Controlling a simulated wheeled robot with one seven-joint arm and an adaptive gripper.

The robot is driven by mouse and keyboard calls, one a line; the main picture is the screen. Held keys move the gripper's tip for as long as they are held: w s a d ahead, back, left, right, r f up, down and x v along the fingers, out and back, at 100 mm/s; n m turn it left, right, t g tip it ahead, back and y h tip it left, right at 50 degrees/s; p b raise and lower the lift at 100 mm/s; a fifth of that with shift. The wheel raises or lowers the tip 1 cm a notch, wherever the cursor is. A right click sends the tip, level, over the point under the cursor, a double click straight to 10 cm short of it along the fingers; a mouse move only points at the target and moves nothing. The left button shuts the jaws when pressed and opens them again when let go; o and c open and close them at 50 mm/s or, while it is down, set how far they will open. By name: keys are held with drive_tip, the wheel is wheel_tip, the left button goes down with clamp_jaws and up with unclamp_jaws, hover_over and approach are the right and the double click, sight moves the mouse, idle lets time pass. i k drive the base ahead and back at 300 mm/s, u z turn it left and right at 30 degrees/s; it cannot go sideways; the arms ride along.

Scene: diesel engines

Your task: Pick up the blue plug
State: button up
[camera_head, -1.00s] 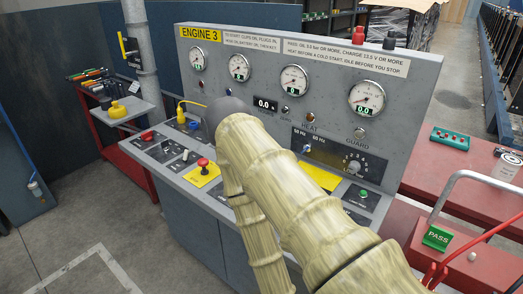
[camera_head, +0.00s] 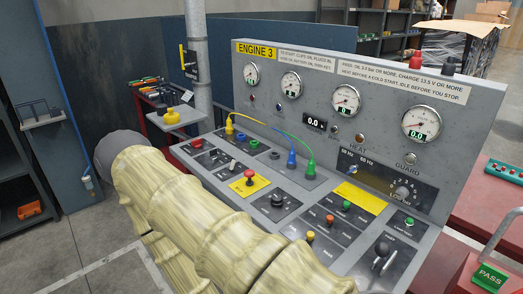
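The blue plug (camera_head: 291,160) stands upright on the sloping desk of the Engine 3 console, with a blue cable rising from its top. The green plug (camera_head: 310,166) stands just to its right, and the yellow plug (camera_head: 229,124) stands farther left. Cables arch between the plugs. The bases of the blue and green plugs are small, and I cannot tell how deep they sit. My pale, ridged arm crosses the lower left, clear of the plugs in the picture. My gripper is out of view.
The console desk (camera_head: 345,262) carries several knobs and buttons, including a red mushroom button (camera_head: 249,176) on a yellow plate. A gauge panel (camera_head: 320,95) rises behind the plugs. A grey post (camera_head: 196,60) stands at the left. A green PASS sign (camera_head: 489,277) is at lower right.

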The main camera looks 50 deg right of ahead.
sight(292, 161)
drive_tip(key=i, duration=0.9)
drive_tip(key=z, duration=2.35)
